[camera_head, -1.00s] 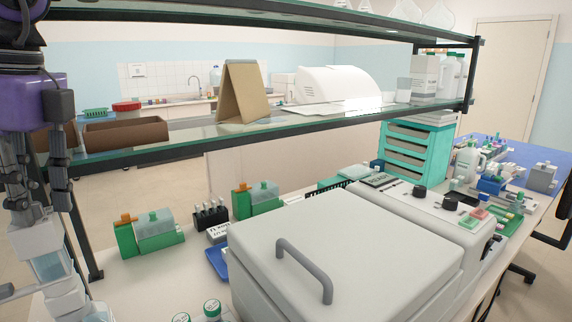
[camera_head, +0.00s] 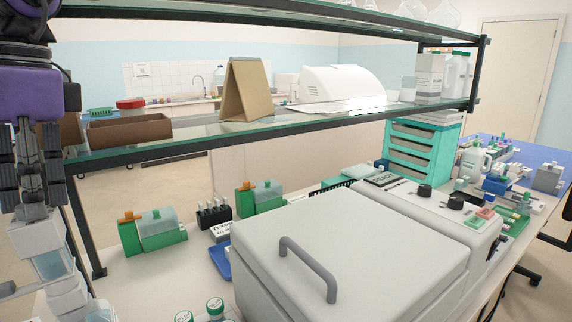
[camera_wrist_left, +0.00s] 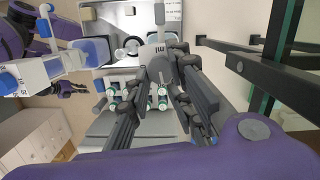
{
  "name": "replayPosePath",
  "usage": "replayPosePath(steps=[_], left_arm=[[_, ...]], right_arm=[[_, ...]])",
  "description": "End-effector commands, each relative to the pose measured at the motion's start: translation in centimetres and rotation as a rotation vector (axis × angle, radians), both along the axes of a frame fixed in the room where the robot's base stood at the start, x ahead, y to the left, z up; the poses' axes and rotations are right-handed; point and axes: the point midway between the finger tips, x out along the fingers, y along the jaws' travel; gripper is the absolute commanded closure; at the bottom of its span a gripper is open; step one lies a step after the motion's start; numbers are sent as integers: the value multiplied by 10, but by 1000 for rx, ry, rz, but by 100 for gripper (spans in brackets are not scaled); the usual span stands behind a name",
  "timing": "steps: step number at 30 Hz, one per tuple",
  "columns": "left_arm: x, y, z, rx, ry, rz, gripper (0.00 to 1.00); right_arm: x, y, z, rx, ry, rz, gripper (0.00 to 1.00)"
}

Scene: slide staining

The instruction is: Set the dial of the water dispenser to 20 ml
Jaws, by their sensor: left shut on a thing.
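The water dispenser (camera_head: 52,262), white and grey with a pale blue water section, stands at the lower left of the head view, cut off by the frame. My left gripper (camera_head: 32,200) is over its top, with its dark fingers pointing down. In the left wrist view the fingers of my left gripper (camera_wrist_left: 160,72) close in on a light grey part with "ml" printed on it (camera_wrist_left: 157,50), which looks like the dial. The fingers partly cover it, and I cannot read the set value.
A black shelf post (camera_head: 85,225) stands close right of the dispenser, under a glass shelf (camera_head: 190,138). A large grey lidded machine (camera_head: 350,240) fills the middle. Purple and dark arm parts (camera_wrist_left: 60,87) show left in the wrist view.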

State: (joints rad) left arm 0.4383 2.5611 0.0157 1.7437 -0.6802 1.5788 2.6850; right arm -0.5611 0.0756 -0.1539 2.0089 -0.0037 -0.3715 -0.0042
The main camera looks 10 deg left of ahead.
Motion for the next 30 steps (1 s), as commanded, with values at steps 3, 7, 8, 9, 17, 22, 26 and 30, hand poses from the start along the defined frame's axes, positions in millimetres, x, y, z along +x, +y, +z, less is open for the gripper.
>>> replayPosePath(steps=[3, 7, 8, 9, 17, 22, 26, 30], left_arm=[[0, 0, 0, -2, 3, 92, 90], [0, 0, -1, -2, 2, 103, 91], [0, 0, -1, -2, 2, 103, 91], [0, 0, -1, -2, 2, 102, 91], [-1, 0, 0, -2, 3, 305, 92], [-1, 0, -1, -1, 3, 364, 93], [-1, 0, -1, -1, 3, 363, 80], [-1, 0, -1, -1, 3, 362, 64]], right_arm=[[1, 0, 2, 0, -3, 0, 100], [1, 0, 2, 0, -3, 0, 100], [1, 0, 1, 0, -3, 0, 100], [1, 0, 2, 0, -3, 0, 100], [4, 0, 6, -1, -9, 0, 100], [5, 0, 6, 0, -10, 0, 100], [4, 0, 6, 0, -10, 0, 100], [4, 0, 6, 0, -10, 0, 100]])
